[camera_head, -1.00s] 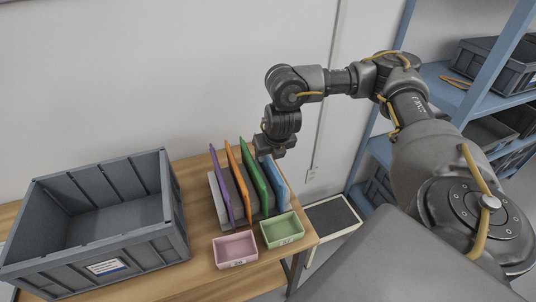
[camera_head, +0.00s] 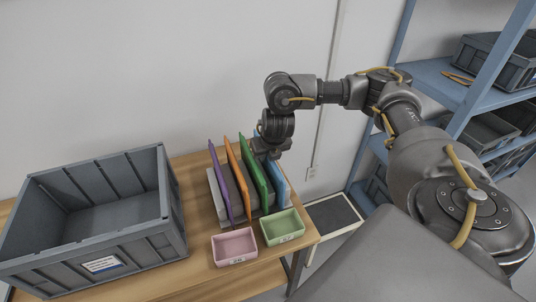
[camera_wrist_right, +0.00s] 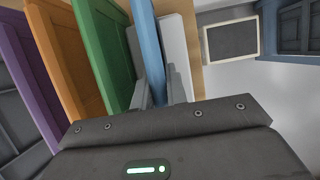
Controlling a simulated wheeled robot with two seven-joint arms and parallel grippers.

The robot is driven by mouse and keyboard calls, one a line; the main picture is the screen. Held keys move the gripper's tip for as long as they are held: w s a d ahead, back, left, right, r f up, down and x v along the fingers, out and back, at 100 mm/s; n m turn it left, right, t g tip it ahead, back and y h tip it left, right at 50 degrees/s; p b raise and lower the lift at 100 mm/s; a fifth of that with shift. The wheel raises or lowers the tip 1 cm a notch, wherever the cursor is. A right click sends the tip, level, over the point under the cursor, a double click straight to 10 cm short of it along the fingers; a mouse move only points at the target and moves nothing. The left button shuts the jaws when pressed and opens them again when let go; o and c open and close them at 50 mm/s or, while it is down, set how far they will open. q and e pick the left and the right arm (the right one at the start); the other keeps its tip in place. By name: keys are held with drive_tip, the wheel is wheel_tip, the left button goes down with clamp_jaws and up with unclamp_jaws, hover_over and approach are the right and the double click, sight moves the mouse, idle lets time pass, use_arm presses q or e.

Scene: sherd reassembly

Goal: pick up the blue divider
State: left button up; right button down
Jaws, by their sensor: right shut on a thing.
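The blue divider (camera_head: 281,184) stands upright in the grey rack, rightmost in the row of dividers. In the right wrist view the blue divider (camera_wrist_right: 147,45) runs down between the two fingers. My right gripper (camera_head: 268,154) is above the rack, shut on the top of the blue divider; its fingers (camera_wrist_right: 161,92) show on either side of it in the right wrist view. The head view partly hides the grip behind the wrist. My left gripper is not in view.
Green (camera_head: 253,172), orange (camera_head: 238,178) and purple (camera_head: 220,182) dividers stand left of it. Pink (camera_head: 235,247) and green (camera_head: 282,227) trays sit in front. A large grey crate (camera_head: 160,235) stands left on the wooden table. A wall is close behind.

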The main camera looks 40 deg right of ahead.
wheel_tip(320, 180, up, 8)
drive_tip(key=p, duration=0.2)
drive_tip(key=shift+r+p, duration=0.25)
drive_tip(key=shift+p, duration=0.1)
drive_tip(key=shift+r, duration=0.8)
idle(0.7)
